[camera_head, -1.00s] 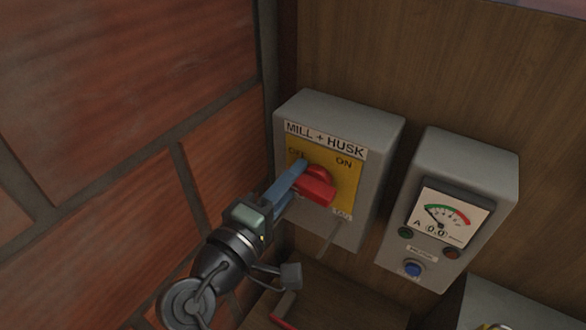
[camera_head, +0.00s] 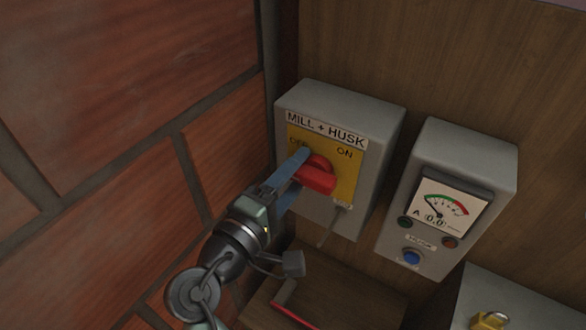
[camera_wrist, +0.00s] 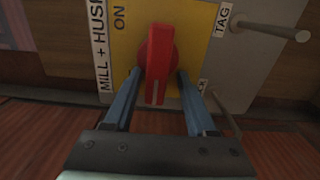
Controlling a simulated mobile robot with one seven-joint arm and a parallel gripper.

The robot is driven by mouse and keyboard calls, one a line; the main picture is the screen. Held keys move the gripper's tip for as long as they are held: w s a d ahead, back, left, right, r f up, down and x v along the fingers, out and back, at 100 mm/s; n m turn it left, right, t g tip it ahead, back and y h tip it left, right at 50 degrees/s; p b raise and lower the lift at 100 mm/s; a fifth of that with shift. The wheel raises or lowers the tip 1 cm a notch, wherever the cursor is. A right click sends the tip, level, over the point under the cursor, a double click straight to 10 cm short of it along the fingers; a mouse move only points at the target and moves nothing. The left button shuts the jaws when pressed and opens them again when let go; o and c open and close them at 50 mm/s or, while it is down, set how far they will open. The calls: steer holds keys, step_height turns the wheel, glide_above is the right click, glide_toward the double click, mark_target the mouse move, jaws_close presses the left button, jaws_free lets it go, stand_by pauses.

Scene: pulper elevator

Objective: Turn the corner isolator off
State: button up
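The corner isolator is a grey box (camera_head: 375,135) labelled MILL + HUSK, with a yellow plate (camera_head: 347,178) marked OFF at left and ON at right. Its red handle (camera_head: 318,181) lies roughly crosswise on the plate in the head view. The handle also shows in the wrist view (camera_wrist: 160,55), upright in that picture. My gripper (camera_head: 300,178) is at the handle, its two blue fingers one on each side. In the wrist view, my gripper (camera_wrist: 159,76) is open, with narrow gaps seeming to show beside the handle. Contact is not clear. The fingers partly hide OFF.
A grey meter box (camera_head: 460,155) with a dial and blue button (camera_head: 411,258) stands to the right. A brass padlock (camera_head: 490,320) is at lower right. A brick wall (camera_head: 110,120) is close at left. A rod (camera_wrist: 272,31) sticks out near the TAG label.

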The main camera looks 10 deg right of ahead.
steer(key=shift+r, duration=0.2)
steer(key=b+v, duration=0.5)
steer(key=v, duration=0.8)
steer(key=shift+s+d, duration=0.1)
